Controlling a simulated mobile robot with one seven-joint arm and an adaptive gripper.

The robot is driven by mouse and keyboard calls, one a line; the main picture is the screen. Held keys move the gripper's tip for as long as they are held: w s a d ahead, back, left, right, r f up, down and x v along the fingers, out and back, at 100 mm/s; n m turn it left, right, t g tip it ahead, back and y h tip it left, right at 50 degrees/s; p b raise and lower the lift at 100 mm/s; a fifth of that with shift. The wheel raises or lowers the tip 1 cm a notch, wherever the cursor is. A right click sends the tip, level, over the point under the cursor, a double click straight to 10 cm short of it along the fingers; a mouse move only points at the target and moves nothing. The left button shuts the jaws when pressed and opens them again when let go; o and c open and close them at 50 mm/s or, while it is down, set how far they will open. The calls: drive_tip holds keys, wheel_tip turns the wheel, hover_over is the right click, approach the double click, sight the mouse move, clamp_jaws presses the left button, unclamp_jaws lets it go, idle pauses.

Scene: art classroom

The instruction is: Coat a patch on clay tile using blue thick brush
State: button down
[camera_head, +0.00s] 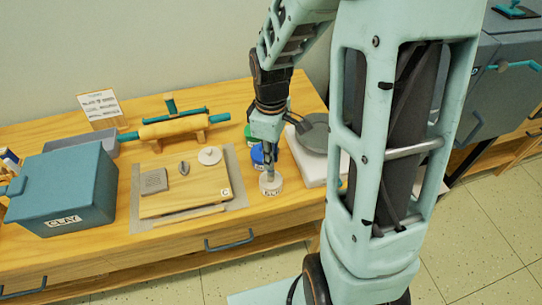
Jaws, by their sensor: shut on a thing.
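My gripper (268,140) points down at the right of the work board. It is shut on a slim upright thing, taken to be the thick brush, whose handle is mostly hidden by the fingers. Its lower end is over or in a small white labelled pot (272,188); I cannot tell which. A blue-lidded jar (257,155) and a green-lidded jar (250,132) stand close behind the gripper. The grey square clay tile (153,181) lies flat at the left of the wooden board (190,190), left of my gripper and apart from it.
A dark leaf-shaped piece (184,167) and a pale disc (210,156) share the board. A blue CLAY box (65,190) stands left. A rolling pin (172,127) rests on a stand behind. A grey round wheel (314,133) on a white base is right of my gripper.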

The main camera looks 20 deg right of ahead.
drive_tip(key=shift+f+b, duration=0.35)
drive_tip(key=shift+f, duration=0.2)
idle(1.5)
drive_tip(key=shift+r, duration=0.1)
drive_tip(key=shift+r+p, duration=2.9)
drive_tip(key=shift+r, duration=0.5)
